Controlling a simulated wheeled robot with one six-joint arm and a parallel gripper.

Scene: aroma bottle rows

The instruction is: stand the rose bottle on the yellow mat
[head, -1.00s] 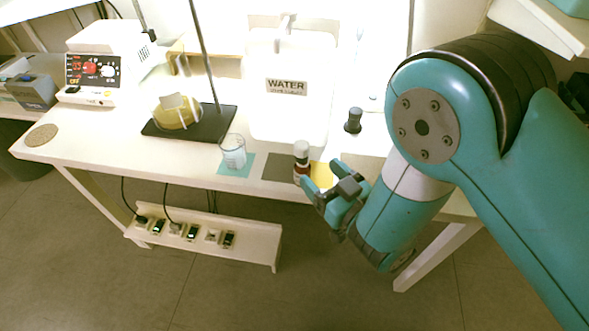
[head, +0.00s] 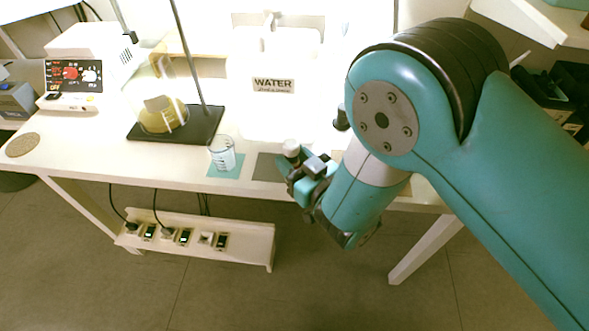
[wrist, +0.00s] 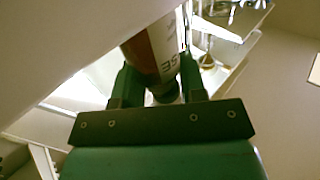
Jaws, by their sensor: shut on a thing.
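The rose bottle has a white cap (head: 291,148) that shows just above my gripper in the head view. In the wrist view the brown bottle with a pale label ending in "SE" (wrist: 165,50) sits between the two fingers. My gripper (head: 303,180) is shut on it at the table's front edge. I cannot tell whether the bottle's base touches the table. The yellow mat is not visible now; my gripper and arm cover that part of the table. A dark grey mat (head: 267,168) lies just left of the bottle.
A glass beaker (head: 222,155) stands on a teal mat (head: 226,172) to the left. A large WATER container (head: 273,110) stands behind. A dark-capped bottle (head: 341,118) is partly hidden by my arm. A stand with a yellow-filled flask (head: 160,118) is further left.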

